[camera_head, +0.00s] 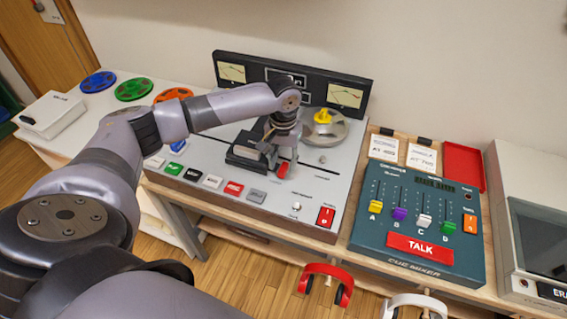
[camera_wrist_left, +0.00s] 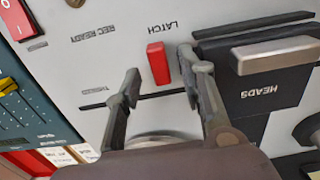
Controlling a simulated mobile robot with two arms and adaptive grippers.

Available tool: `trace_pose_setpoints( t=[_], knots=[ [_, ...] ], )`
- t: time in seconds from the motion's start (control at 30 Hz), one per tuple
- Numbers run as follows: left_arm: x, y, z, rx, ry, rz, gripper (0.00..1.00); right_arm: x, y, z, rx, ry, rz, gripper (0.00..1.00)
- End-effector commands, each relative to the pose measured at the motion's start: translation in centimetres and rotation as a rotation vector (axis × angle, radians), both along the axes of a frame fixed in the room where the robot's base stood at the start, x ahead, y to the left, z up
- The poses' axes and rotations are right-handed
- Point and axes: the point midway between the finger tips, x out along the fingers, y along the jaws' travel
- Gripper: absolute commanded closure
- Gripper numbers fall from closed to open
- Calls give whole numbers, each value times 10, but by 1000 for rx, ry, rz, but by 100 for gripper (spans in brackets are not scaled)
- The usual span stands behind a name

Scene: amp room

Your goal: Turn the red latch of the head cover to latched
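The red latch (camera_wrist_left: 158,66) sits beside the printed word LATCH in the left wrist view, its long side running up and down the picture. It also shows as a small red piece in the head view (camera_head: 283,171). The dark head cover (camera_wrist_left: 262,88), marked HEADS, lies flat just right of it, with a grey bar on top; in the head view the cover (camera_head: 245,154) is partly behind my arm. My left gripper (camera_head: 286,158) points down over the latch. Its fingers are apart, one on each side of the latch; I cannot tell whether they touch it.
The tape machine's deck (camera_head: 213,205) carries a row of coloured buttons along the front. The cue mixer (camera_head: 420,220) is to the right; red headphones (camera_head: 326,283) hang below the front edge.

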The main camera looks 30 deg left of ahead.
Motion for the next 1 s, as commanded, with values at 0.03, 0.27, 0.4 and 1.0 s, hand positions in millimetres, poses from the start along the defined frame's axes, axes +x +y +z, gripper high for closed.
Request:
trace_pose_setpoints(
  t=[0.03,0.27,0.4,1.0],
  knots=[
    [0,0,-6,1,2,0,63,-1,0,0,0,2,0,100],
    [0,0,-19,0,0,-1,63,-9,-1,0,-2,15,-1,100],
    [0,0,-19,0,-1,-1,63,-14,-1,0,-3,22,-1,100],
    [0,0,-19,0,0,-1,97,-13,-2,0,-4,21,-2,100]
  ],
)
